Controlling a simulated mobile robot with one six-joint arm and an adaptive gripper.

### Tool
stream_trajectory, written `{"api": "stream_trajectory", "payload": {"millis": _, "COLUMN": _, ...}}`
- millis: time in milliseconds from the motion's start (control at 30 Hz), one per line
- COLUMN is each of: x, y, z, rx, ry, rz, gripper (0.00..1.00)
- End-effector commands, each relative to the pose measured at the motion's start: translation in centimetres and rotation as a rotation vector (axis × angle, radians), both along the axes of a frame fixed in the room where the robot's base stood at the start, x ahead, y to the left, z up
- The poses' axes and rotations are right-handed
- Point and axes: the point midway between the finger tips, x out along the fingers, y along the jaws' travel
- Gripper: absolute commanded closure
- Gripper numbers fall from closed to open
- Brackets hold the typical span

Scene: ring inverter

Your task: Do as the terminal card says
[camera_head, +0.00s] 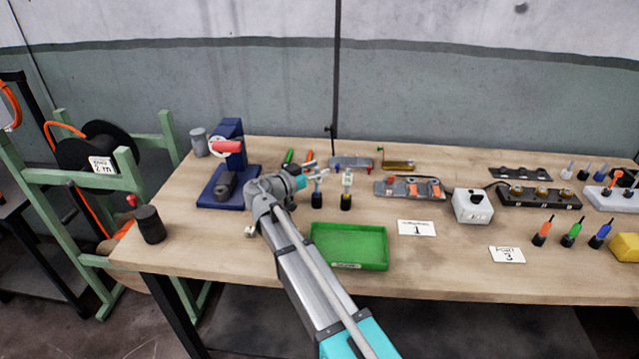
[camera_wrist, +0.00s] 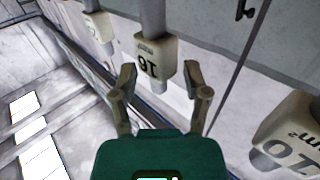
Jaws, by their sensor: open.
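My gripper (camera_head: 314,175) is at the left-middle of the table, close to two small upright pieces with black bases, a left one (camera_head: 318,197) and a right one (camera_head: 346,198). In the wrist view my gripper (camera_wrist: 160,78) is open. A cream block marked 16 (camera_wrist: 156,57), upside down, shows between and beyond the fingertips with gaps on both sides; contact is not seen. Another cream block, marked 10 mm² (camera_wrist: 292,135), is at the right. A card with a large 1 (camera_head: 417,228) lies on the table; its small print is unreadable. Which card is the terminal card is unclear.
A green tray (camera_head: 348,262) lies in front of my gripper. A blue press-like device (camera_head: 230,165) stands left. A white box with a knob (camera_head: 473,205), a black strip (camera_head: 540,197) and a card marked 3 (camera_head: 507,254) are right.

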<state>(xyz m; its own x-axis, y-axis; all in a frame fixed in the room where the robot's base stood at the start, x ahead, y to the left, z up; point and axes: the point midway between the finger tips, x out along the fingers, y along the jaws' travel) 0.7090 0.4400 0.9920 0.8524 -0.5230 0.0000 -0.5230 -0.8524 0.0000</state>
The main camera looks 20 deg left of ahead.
Motion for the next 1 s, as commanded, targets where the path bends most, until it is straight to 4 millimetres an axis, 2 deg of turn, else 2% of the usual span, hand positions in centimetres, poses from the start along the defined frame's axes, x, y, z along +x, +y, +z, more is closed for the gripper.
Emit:
{"api": "stream_trajectory", "payload": {"millis": 433, "x": -0.03, "y": 0.02, "z": 0.00, "rx": 0.000, "ry": 0.000, "rz": 0.000, "gripper": 0.40}}
{"api": "stream_trajectory", "payload": {"millis": 467, "x": -0.04, "y": 0.03, "z": 0.00, "rx": 0.000, "ry": 0.000, "rz": 0.000, "gripper": 0.43}}
{"api": "stream_trajectory", "payload": {"millis": 767, "x": -0.05, "y": 0.04, "z": 0.00, "rx": 0.000, "ry": 0.000, "rz": 0.000, "gripper": 0.99}}
{"api": "stream_trajectory", "payload": {"millis": 1000, "x": -0.05, "y": 0.05, "z": 0.01, "rx": 0.000, "ry": 0.000, "rz": 0.000, "gripper": 1.00}}
